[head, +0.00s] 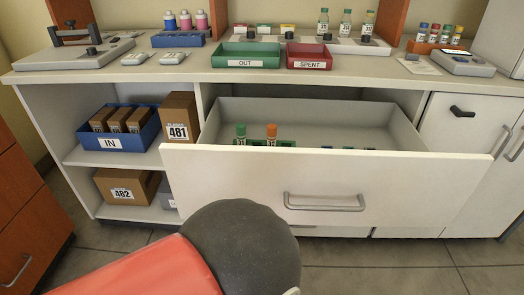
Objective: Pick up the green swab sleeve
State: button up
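A green-capped tube with a white number label (240,135), which looks like the green swab sleeve, stands upright in the open drawer (330,112). An orange-capped tube (271,134) stands just to its right. Their lower parts are hidden behind the drawer front. Both seem to stand in a green rack (287,143), of which only the top edge shows. My red and dark grey arm rises at the bottom of the head view, in front of the drawer. My gripper's fingers do not show, so I cannot see what it holds.
The drawer front with its handle (325,203) juts out. A green OUT tray (246,54) and a red SPENT tray (309,56) stand on the counter above. A blue IN bin (120,135) and cardboard boxes fill the left shelves.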

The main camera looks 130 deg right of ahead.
aim_at(241, 140)
jog(key=z, duration=0.45)
jog(key=j+z, duration=0.1)
jog(key=z, duration=0.35)
jog(key=j+z, duration=0.1)
jog(key=z, duration=0.4)
jog(key=j+z, duration=0.1)
jog(key=z, duration=0.8)
jog(key=j+z, duration=0.15)
jog(key=z, duration=0.75)
